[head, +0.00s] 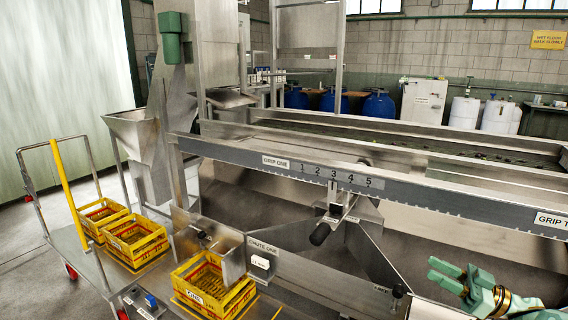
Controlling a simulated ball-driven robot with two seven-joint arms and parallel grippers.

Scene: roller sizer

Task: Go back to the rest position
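My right gripper (431,268) is at the lower right, in front of the steel machine. Its two green fingers point left with a gap between them, and nothing shows between them. It hangs free, clear of the grading machine (420,185) behind it. My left gripper is not in view.
A yellow crate labelled ONE (193,295) stands under the chute (232,262) at the lower left. A black-knobbed lever (319,234) sits below the numbered scale. Blue drums stand far behind.

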